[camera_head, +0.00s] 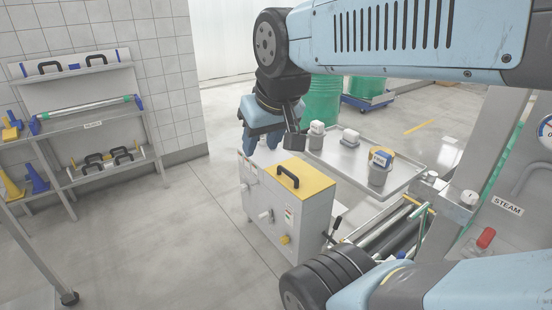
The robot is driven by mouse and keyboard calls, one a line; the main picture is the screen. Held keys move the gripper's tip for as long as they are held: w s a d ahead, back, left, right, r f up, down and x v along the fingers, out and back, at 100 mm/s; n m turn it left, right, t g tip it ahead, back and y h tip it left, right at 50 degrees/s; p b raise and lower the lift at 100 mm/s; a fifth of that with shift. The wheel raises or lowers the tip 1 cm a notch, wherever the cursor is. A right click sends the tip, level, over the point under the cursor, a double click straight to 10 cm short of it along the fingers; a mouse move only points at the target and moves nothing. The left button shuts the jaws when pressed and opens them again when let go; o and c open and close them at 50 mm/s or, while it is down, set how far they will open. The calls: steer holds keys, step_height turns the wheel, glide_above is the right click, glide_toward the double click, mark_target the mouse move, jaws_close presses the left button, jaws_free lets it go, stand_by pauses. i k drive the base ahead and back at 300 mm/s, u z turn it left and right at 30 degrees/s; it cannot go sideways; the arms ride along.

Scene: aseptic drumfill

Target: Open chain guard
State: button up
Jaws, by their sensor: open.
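A grey metal cabinet (268,218) stands on the floor near the middle of the view. Its flat yellow top cover (305,181), which appears to be the chain guard, lies closed and has a black bar handle (288,177). The cabinet front has a lever, a yellow knob and small labels. My gripper (263,142) hangs above and behind the cabinet's back left, pointing down. It is open and looks apart from the handle. Its fingertips are partly unclear against the cabinet's back edge.
A steel tray table (347,165) with several small capped containers stands right behind the cabinet. A roller conveyor (385,240) and a black lever (332,232) are at its right. A shelf rack (92,125) stands at the left wall. The floor left of the cabinet is clear.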

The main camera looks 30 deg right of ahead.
mark_target(300, 178)
steer(key=z, duration=0.35)
steer(key=i, duration=1.05)
steer(key=z, duration=0.45)
steer(key=k, duration=0.7)
steer(key=z, duration=0.2)
steer(key=i, duration=0.8)
steer(key=u, duration=0.05)
